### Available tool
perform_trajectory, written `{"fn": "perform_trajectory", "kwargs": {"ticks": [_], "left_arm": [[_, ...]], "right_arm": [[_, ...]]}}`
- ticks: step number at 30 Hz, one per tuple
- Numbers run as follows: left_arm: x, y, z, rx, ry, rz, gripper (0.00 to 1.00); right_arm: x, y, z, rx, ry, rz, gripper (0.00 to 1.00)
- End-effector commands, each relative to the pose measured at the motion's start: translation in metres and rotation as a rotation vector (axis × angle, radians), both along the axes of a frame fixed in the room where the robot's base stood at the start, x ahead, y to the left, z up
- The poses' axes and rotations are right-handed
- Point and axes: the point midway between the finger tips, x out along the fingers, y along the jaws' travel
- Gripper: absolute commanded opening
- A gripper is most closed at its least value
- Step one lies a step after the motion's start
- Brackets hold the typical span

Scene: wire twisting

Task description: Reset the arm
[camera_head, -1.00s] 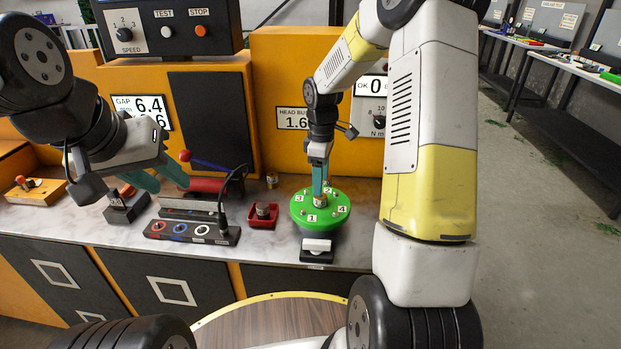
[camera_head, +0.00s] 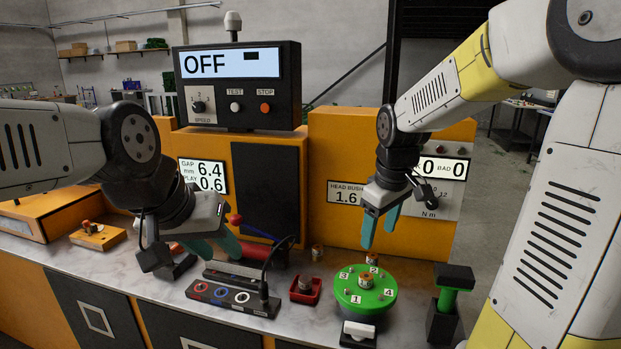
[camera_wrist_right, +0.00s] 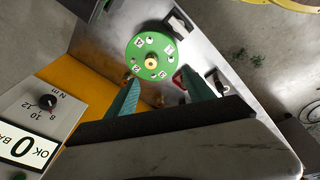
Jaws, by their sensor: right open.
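My right gripper (camera_head: 380,232) hangs above the green numbered disc (camera_head: 350,297) in the head view, its teal fingers apart and empty. In the right wrist view, the open fingers (camera_wrist_right: 160,95) point toward the green disc (camera_wrist_right: 142,44), with nothing between them. A brass-coloured piece (camera_head: 366,280) stands at the middle of the disc and shows in the wrist view too (camera_wrist_right: 151,63). My left gripper (camera_head: 215,246) is at the left over the bench, behind the row of coloured rings, its teal fingers apart with nothing seen between them.
A black strip with coloured rings (camera_head: 233,297), a red tray (camera_head: 305,290) and a white-topped block (camera_head: 358,331) lie on the bench. A green-handled piece stands in a black holder (camera_head: 441,325) at right. A control box (camera_head: 240,88) reads OFF.

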Motion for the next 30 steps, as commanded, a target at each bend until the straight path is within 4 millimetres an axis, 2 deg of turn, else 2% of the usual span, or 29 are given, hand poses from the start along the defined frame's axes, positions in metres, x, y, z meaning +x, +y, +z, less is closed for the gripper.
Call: {"fn": "perform_trajectory", "kwargs": {"ticks": [1,6,9,13,19,30], "left_arm": [[0.0,0.0,0.0,0.0,0.0,0.0,0.36],[0.0,0.0,0.0,0.0,0.0,0.0,0.36],[0.0,0.0,0.0,0.0,0.0,0.0,0.36],[0.0,0.0,0.0,0.0,0.0,0.0,0.36],[0.0,0.0,0.0,0.0,0.0,0.0,0.36],[0.0,0.0,0.0,0.0,0.0,0.0,0.36]], "right_arm": [[-0.017,0.001,0.015,0.023,-0.038,-0.057,0.61],[-0.073,0.006,0.046,0.141,-0.134,-0.268,0.61],[-0.102,0.009,0.056,0.222,-0.181,-0.377,0.61],[-0.131,0.013,0.061,0.317,-0.22,-0.484,0.61],[-0.15,0.016,0.061,0.39,-0.24,-0.558,0.61],[-0.151,0.016,0.061,0.396,-0.24,-0.564,0.61]]}}
